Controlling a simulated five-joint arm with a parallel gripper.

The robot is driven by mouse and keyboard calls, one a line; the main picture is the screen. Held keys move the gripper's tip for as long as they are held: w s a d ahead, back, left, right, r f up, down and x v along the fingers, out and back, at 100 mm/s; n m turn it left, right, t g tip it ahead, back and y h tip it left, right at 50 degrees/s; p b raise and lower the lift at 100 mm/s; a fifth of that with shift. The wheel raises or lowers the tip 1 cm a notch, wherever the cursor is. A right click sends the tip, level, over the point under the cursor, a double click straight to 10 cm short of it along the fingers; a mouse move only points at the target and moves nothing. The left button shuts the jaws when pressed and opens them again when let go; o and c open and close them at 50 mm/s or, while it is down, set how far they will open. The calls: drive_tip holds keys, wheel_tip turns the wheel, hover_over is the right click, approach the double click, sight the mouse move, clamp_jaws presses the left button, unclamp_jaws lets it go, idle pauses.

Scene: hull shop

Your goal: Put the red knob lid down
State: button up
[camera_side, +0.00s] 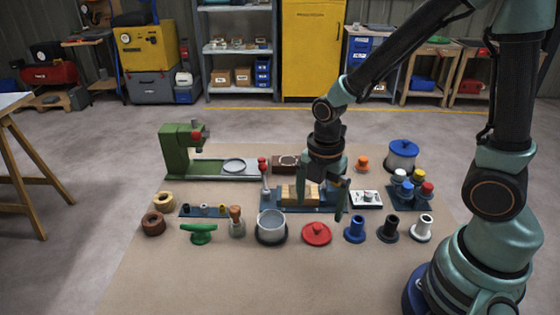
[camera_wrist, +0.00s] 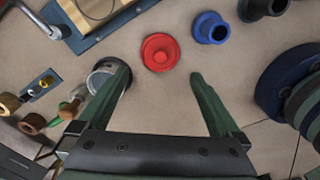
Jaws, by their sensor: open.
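The red knob lid (camera_side: 316,235) lies flat, knob up, on the tan mat in the side view. It also shows in the wrist view (camera_wrist: 160,52), in line with the space between my fingers and just beyond their tips. My gripper (camera_side: 322,203) is open and empty, pointing down above and behind the lid, and apart from it. In the wrist view my two fingers (camera_wrist: 160,76) stand wide apart with only bare mat between them. A grey open pot (camera_side: 271,228) stands left of the lid; my left finger partly hides it in the wrist view.
A blue flanged piece (camera_side: 354,230) stands close right of the lid, with a black one (camera_side: 388,230) and a white one (camera_side: 421,230) beyond. A blue vise (camera_side: 270,197) with a wooden block is behind. The mat in front is clear.

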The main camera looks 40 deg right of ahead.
wheel_tip(320, 180, up, 5)
wheel_tip(320, 180, up, 6)
drive_tip(key=m+t, duration=0.2)
drive_tip(key=m, duration=0.6)
hover_over(316, 227)
drive_tip(key=d, duration=0.2)
wheel_tip(316, 227, up, 6)
drive_tip(key=s+d+m+t, duration=0.1)
drive_tip(key=s+m+t, duration=0.1)
drive_tip(key=m, duration=1)
drive_tip(key=shift+d+t, duration=0.15)
drive_tip(key=shift+t, duration=0.65)
